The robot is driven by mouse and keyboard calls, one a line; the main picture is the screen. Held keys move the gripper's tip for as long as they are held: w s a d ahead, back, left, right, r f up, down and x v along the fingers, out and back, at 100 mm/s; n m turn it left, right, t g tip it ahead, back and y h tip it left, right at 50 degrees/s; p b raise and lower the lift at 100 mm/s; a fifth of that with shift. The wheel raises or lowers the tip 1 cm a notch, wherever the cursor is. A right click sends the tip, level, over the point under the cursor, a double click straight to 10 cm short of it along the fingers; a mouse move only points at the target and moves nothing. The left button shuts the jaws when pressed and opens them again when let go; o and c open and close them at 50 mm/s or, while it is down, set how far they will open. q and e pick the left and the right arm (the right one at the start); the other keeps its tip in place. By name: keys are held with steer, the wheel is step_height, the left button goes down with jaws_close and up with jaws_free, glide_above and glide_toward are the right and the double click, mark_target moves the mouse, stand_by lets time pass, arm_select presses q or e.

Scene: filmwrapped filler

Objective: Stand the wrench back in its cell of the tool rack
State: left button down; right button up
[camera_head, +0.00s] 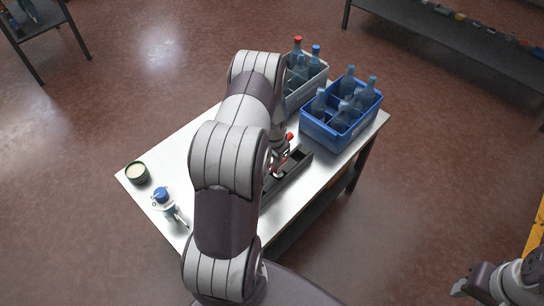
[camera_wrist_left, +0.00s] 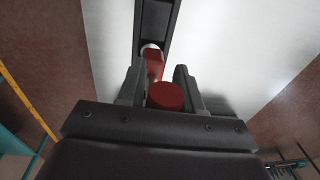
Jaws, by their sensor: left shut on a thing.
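The dark tool rack (camera_head: 297,167) is a long narrow tray on the white table, partly hidden by my left arm. My left gripper (camera_wrist_left: 160,88) points down at it and is shut on a red tool with a round end (camera_wrist_left: 167,97), apparently the wrench. A red length and a white ring show just beyond it, over the rack (camera_wrist_left: 143,42); I cannot tell whether they are one piece with it, or whether its lower end is in a cell. In the head view the left gripper (camera_head: 279,160) is mostly hidden. My right gripper (camera_head: 462,287) is at the lower right, away from the table.
A blue crate (camera_head: 340,142) and a grey crate (camera_head: 309,92), both with bottles, stand at the back right of the table (camera_head: 165,165). A red round thing (camera_head: 290,136) is by the gripper. A round tin (camera_head: 137,172) and a blue-capped bottle (camera_head: 162,197) are at left.

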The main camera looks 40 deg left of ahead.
arm_select(q)
steer(key=shift+f+b, duration=0.55)
steer(key=shift+f, duration=0.3)
steer(key=c, duration=0.7)
jaws_free()
steer(key=shift+o, duration=0.2)
steer(key=r, duration=0.8)
steer(key=d+r, duration=0.1)
steer(key=r, duration=0.3)
steer(key=shift+s+r, duration=0.35)
